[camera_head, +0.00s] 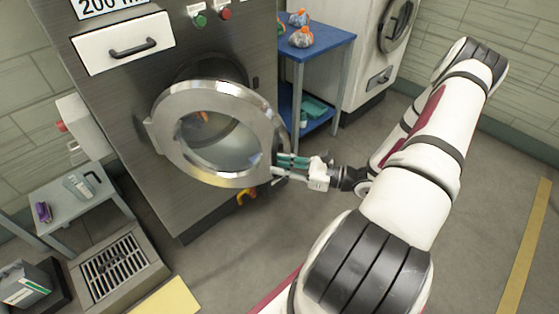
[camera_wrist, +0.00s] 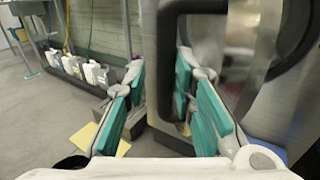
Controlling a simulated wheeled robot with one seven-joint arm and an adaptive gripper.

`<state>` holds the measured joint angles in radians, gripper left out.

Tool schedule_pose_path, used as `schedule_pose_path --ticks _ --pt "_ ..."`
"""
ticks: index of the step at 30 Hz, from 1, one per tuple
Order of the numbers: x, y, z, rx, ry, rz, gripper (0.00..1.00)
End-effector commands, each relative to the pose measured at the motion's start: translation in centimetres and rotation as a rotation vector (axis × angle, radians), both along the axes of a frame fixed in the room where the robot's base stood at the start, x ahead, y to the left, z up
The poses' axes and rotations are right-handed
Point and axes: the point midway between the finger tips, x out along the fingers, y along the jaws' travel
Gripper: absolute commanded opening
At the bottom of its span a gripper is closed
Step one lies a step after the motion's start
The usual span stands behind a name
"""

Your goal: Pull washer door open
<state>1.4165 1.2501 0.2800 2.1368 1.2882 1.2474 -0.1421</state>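The washer door (camera_head: 268,125) is a round silver ring with a glass window, hinged at its left. In the head view it stands ajar, swung out from the dark opening of the grey washer (camera_head: 130,130). My gripper (camera_head: 278,165) is at the door's right edge. Finger contact is hard to see exactly.
A blue cart (camera_head: 325,40) with orange-and-white items stands right of the washer. A grey side table (camera_head: 75,195) and a floor drain grate (camera_head: 115,265) are at the left. Several white jugs (camera_wrist: 85,70) stand in the wrist view. The floor right of the door is clear.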

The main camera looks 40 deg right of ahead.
Motion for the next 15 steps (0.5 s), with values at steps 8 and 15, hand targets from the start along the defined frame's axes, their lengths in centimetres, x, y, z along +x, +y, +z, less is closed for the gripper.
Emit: schedule_pose_path --ticks 8,15 --pt "-1.8 0.5 0.1 0.002 0.001 -0.001 0.23" --pt "-3.3 0.8 0.1 0.002 0.001 -0.001 0.23"
